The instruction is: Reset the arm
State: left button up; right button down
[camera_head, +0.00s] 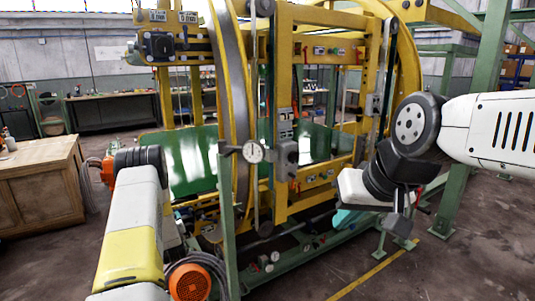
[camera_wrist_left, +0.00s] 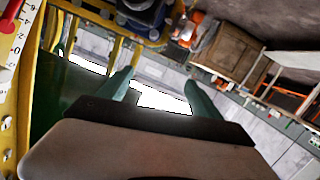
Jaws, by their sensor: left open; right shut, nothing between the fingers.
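My left arm (camera_head: 140,220) comes in from the lower left of the head view, in front of the yellow ring machine; its fingers are hidden there. In the left wrist view my left gripper (camera_wrist_left: 157,88) shows two teal fingers spread apart with nothing between them. My right arm (camera_head: 495,130) comes in from the right and bends down at a dark wrist joint. My right gripper (camera_head: 399,226) hangs at the right front of the machine, shut and empty. The yellow ring inverter (camera_head: 238,110) stands upright between the two arms, with a green panel inside.
A round dial gauge (camera_head: 253,152) sits on a green post in front of the ring. A wooden cabinet (camera_head: 40,185) stands at the left. A green column (camera_head: 487,75) rises behind my right arm. Grey floor (camera_head: 470,250) is open at the lower right, crossed by a yellow line.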

pick_arm(q)
jog(key=d+r+m+g+h, duration=0.15)
jog(key=d+r, duration=0.25)
jog(key=r, duration=0.4)
jog(key=d+r+h, duration=0.2)
jog(key=d+r, duration=0.2)
jog(key=r, duration=0.4)
jog(key=s+d+r+m+g+h, duration=0.2)
jog(key=s+d+r+h, duration=0.1)
jog(key=s+d+r, duration=0.8)
jog(key=s+d+r+m+g+h, duration=0.1)
jog(key=s+d, duration=0.1)
jog(key=s, duration=0.8)
jog(key=s+d+r+m+g+h, duration=0.1)
jog(key=s+d+r+m+g, duration=0.1)
jog(key=s, duration=0.9)
jog(key=s+d+r+m+g+h, duration=0.1)
jog(key=s+d+r, duration=0.1)
jog(key=s, duration=0.9)
jog(key=shift+s+d+r+m, duration=0.2)
jog(key=shift+d+m, duration=0.15)
jog(key=shift+d, duration=0.35)
jog(key=shift+g, duration=0.25)
